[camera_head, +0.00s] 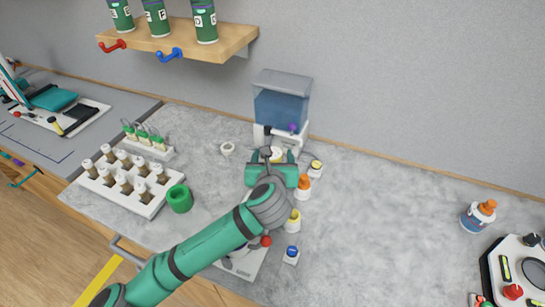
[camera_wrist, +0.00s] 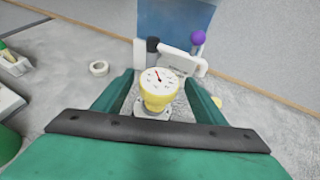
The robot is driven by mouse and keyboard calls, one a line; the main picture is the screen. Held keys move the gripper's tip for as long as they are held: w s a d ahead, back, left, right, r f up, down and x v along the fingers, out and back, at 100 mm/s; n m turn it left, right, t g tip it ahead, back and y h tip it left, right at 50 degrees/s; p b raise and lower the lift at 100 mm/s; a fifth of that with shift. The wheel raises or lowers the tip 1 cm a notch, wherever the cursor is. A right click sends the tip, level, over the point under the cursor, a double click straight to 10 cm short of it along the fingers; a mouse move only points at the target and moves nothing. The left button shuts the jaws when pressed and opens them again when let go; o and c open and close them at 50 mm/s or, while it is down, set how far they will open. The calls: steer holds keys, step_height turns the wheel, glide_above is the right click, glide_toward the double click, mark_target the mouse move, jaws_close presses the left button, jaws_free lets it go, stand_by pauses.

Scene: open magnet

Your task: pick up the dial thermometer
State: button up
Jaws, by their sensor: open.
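The dial thermometer (camera_wrist: 159,88) shows in the wrist view as a yellow body with a white round face and a red needle. It stands upright on a small light base plate (camera_wrist: 150,112). In the head view only a little of the thermometer (camera_head: 277,153) shows behind my gripper. My gripper (camera_wrist: 160,92) is open, with one green finger on each side of the thermometer in the wrist view. I cannot tell whether either finger touches it. My gripper (camera_head: 272,160) is over the counter in front of the water dispenser in the head view.
The blue water dispenser (camera_head: 281,108) stands just behind, with a purple-knobbed lever (camera_wrist: 198,40). An orange-capped bottle (camera_head: 304,187) and a yellow button (camera_head: 316,168) are close on the right. A white ring (camera_head: 227,148) lies left. The counter's right middle is clear.

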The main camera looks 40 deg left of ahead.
steer(key=shift+x, duration=2.25)
steer(key=shift+f, duration=0.15)
steer(key=c, duration=1.3)
